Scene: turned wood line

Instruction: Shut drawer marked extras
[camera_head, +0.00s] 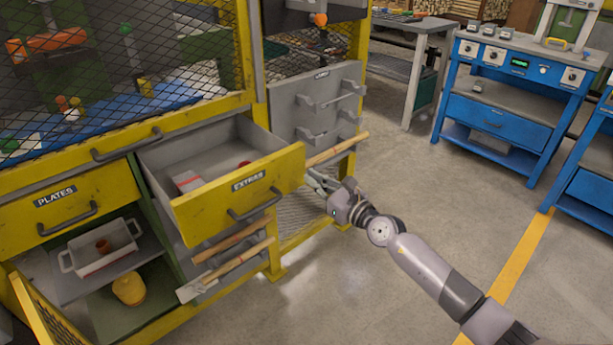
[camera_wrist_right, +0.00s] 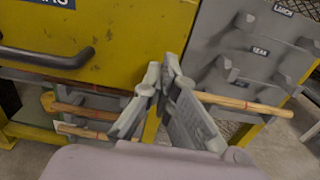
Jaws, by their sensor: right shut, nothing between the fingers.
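The yellow drawer marked EXTRAS (camera_head: 240,190) is pulled out of the yellow bench in the head view. Its grey inside holds a red-and-white item (camera_head: 188,181) and a small red round thing at the back. A dark bar handle (camera_head: 254,205) is on its front. In the right wrist view the drawer front (camera_wrist_right: 120,35) fills the upper left, with its handle (camera_wrist_right: 45,58). My right gripper (camera_head: 314,180) is shut and empty, just right of the drawer front's right end. It also shows in the wrist view (camera_wrist_right: 160,75); I cannot tell if it touches the drawer. My left gripper is not in view.
A drawer marked PLATES (camera_head: 75,203) is left of it, above an open shelf with a white tray (camera_head: 103,253) and yellow pot (camera_head: 129,289). Wooden-handled tools (camera_head: 232,240) hang below the drawer. Grey floor (camera_head: 400,180) is clear on the right, before blue workbenches (camera_head: 510,85).

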